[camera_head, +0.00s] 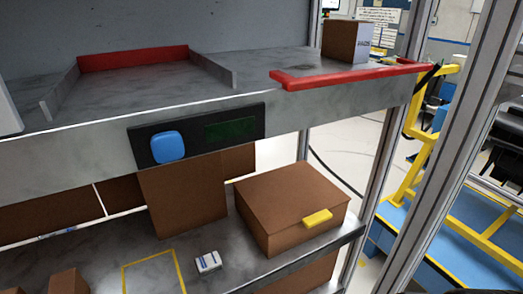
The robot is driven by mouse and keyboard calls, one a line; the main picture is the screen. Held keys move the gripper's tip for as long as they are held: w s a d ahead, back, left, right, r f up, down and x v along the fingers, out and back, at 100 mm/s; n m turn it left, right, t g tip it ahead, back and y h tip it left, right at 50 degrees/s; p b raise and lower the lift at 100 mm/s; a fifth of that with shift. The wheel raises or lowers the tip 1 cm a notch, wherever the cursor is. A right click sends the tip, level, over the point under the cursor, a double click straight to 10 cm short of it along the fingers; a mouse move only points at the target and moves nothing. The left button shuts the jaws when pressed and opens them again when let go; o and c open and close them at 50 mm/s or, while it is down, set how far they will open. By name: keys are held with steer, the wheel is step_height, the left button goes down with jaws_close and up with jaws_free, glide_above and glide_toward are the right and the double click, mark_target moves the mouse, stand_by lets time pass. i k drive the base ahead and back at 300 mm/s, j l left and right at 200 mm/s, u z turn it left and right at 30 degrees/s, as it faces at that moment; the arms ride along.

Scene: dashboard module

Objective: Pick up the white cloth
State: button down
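I cannot make out a white cloth for certain. A small white item with blue marks (207,261) lies on the lower grey shelf (225,235), between a yellow outlined square and a brown box; it looks more like a small pack than a cloth, but it is too small to tell. A white shape (8,112) is cut off at the left edge, and I cannot tell what it is. My gripper is not in view.
A closed brown box (290,208) with a yellow tab stands right of the white item. Above, the upper shelf has red edge rails (340,76), a small box (345,41) and a dark front panel (195,135) with a blue pad. A metal post (455,150) stands at right.

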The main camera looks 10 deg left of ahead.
mark_target(207, 265)
steer(key=u, duration=1.25)
